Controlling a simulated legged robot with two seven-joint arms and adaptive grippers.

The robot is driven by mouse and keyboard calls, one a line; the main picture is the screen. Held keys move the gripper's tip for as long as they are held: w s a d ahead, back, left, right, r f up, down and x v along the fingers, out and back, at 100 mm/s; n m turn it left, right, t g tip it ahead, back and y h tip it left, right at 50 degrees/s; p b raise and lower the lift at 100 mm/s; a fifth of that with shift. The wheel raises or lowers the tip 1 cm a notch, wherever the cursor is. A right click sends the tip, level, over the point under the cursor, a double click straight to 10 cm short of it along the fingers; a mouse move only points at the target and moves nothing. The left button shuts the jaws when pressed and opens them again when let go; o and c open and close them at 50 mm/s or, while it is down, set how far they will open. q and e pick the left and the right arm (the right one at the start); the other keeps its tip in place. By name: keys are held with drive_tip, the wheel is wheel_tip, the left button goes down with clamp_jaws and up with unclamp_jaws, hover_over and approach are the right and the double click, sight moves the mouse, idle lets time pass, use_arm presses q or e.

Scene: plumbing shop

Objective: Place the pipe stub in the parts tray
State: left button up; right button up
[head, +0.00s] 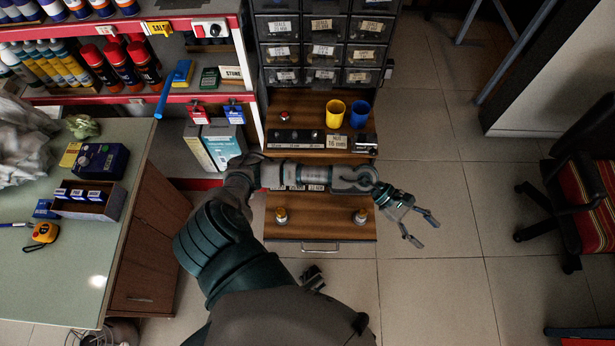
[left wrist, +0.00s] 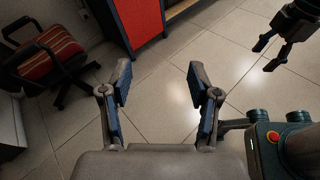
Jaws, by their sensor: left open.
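My left gripper (head: 424,232) is at the end of the arm that reaches right across the head view. Its fingers are apart and empty, over the tiled floor to the right of the wooden shelf unit. In the left wrist view the same gripper (left wrist: 160,85) has only floor between its fingers. My right gripper (left wrist: 268,54) shows at the upper right of that view, with its fingers apart and nothing seen between them. I cannot pick out a pipe stub or a parts tray with certainty in either view.
Two small brass-coloured pieces (head: 281,215) (head: 360,216) are on the low wooden surface. A yellow cup (head: 335,113) and a blue cup (head: 359,112) stand above it. A counter (head: 60,285) is at left and a chair (head: 598,190) at right.

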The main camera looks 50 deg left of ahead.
use_arm(q)
wheel_tip(320, 180, up, 6)
drive_tip(key=d+n+t+h, duration=0.1)
drive_tip(key=n+t+h, duration=0.2)
drive_tip(key=n+t, duration=0.35)
drive_tip(key=w+a+n+t+y, duration=0.4)
drive_tip(key=a+n+t+y, duration=0.45)
drive_tip(key=n, duration=1.25)
drive_tip(key=s+a+f+n+g+y, duration=0.35)
drive_tip(key=a+f+n+y, duration=0.65)
drive_tip(key=n, duration=0.4)
drive_tip(key=s+f+n+g, duration=0.3)
drive_tip(key=s+f, duration=0.1)
drive_tip(key=s, duration=0.4)
drive_tip(key=s+a+f+n+g, duration=0.1)
drive_tip(key=s+f+n+g, duration=0.3)
drive_tip(key=s, duration=0.4)
drive_tip(key=s+a+f+n+g+h, duration=0.1)
drive_tip(key=s+f+n+g, duration=0.2)
drive_tip(key=s+f, duration=0.3)
drive_tip(key=shift+s+a+f+n+g, duration=0.15)
drive_tip(key=shift+s+n+g, duration=0.2)
drive_tip(key=shift+s+g, duration=0.45)
drive_tip(key=shift+s, duration=0.5)
drive_tip(key=shift+f, duration=0.1)
